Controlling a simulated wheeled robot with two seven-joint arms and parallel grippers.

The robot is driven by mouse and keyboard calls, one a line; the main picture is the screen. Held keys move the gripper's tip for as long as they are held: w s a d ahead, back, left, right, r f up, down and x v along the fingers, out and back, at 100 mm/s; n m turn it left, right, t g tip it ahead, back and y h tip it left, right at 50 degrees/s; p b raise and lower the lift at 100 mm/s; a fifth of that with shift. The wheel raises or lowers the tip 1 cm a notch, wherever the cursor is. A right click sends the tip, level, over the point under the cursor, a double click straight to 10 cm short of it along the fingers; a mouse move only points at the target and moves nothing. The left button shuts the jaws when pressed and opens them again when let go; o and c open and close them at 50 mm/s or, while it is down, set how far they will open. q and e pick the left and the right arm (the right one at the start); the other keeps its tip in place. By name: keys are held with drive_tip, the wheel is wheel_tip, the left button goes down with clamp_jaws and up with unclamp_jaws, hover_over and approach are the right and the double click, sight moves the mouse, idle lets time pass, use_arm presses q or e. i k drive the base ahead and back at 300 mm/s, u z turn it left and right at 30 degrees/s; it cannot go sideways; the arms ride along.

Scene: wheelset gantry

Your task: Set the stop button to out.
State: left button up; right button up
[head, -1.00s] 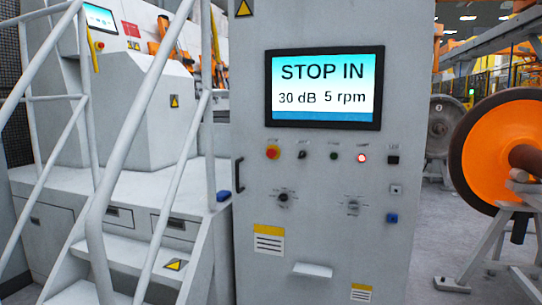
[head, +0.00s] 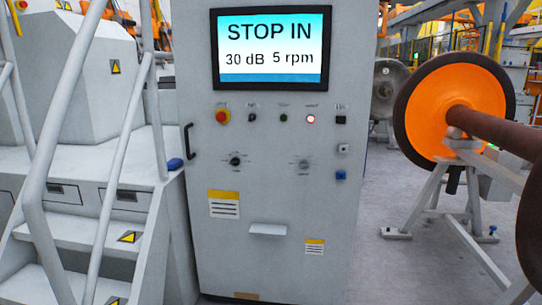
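Neither of my grippers is in view.
White stairs with handrails (head: 118,160) stand left of the cabinet. An orange wheel (head: 428,110) with a brown axle rests on a grey stand (head: 432,195) at the right. Other knobs, small buttons and a lit red lamp (head: 311,119) share the panel. Floor shows between cabinet and stand.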

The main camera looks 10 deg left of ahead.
sight(221, 117)
drive_tip(key=u, duration=0.4)
drive_tip(key=i, duration=1.2)
drive_tip(key=u, duration=0.35)
